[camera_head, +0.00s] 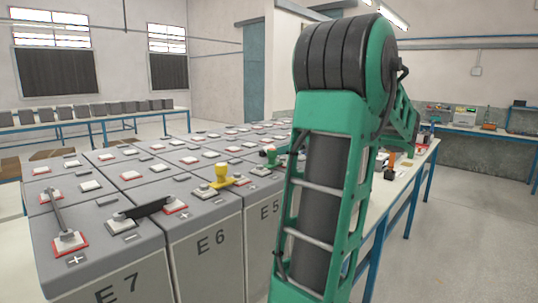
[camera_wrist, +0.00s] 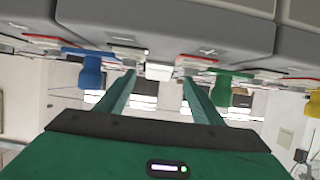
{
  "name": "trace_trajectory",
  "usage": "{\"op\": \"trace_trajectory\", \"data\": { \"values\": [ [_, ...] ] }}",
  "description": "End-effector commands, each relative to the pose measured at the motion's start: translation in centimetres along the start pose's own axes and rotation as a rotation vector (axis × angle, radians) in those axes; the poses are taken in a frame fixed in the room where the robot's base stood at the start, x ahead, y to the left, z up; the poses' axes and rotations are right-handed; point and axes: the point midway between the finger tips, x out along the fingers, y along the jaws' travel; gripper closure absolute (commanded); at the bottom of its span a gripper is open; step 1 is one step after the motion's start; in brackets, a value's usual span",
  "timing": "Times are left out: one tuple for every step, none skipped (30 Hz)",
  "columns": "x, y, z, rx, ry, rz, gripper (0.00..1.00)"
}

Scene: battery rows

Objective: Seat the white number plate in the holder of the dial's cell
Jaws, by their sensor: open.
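My gripper (camera_wrist: 158,77) shows in the wrist view, with its two green fingers apart. A small white block (camera_wrist: 159,71), which may be the white number plate, sits between the fingertips, close to a grey cell's edge. I cannot tell whether either finger touches it. In the head view my gripper is hidden behind my green arm. The grey cells (camera_head: 207,247) stand in rows, with E7, E6 and E5 on their fronts. I cannot make out a dial or a plate holder in either view.
A yellow fitting (camera_head: 221,177) stands on the E6 cell, and a black bar (camera_head: 147,208) bridges terminals near it. Blue (camera_wrist: 90,70) and green (camera_wrist: 222,88) fittings flank my fingers. Floor is open at the right.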

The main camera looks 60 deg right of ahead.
Motion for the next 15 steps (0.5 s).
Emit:
{"op": "trace_trajectory", "data": {
  "values": [
    [0.5, 0.0, 0.0, 0.0, 0.0, -0.002, 0.39],
    [0.9, 0.0, 0.0, 0.0, -0.001, -0.002, 0.39],
    [1.5, 0.0, -0.1, 0.0, -0.001, -0.003, 0.39],
    [1.9, 0.0, -0.1, 0.0, 0.0, -0.003, 0.39],
    [2.4, 0.1, -0.2, 0.0, 0.0, -0.002, 0.39],
    [3.0, 0.1, -0.2, -0.001, 0.0, -0.003, 0.39],
    [3.4, 0.1, -0.2, 0.0, -0.001, -0.002, 0.39],
    [3.7, 0.1, -0.2, 0.0, -0.001, -0.003, 0.39],
    [4.2, 0.1, -0.2, -0.001, -0.001, -0.003, 0.39],
    [4.4, 0.1, -0.2, 0.0, 0.0, -0.003, 0.39],
    [4.6, 0.1, -0.2, 0.0, 0.0, -0.002, 0.39],
    [4.8, 0.1, -0.2, 0.0, 0.0, -0.001, 0.39],
    [4.8, 0.1, -0.2, 0.0, 0.0, 0.0, 0.39],
    [4.9, 0.1, -0.2, 0.0, 0.0, 0.0, 0.39],
    [4.9, 0.1, -0.2, 0.0, 0.0, 0.0, 0.39]
  ]
}}
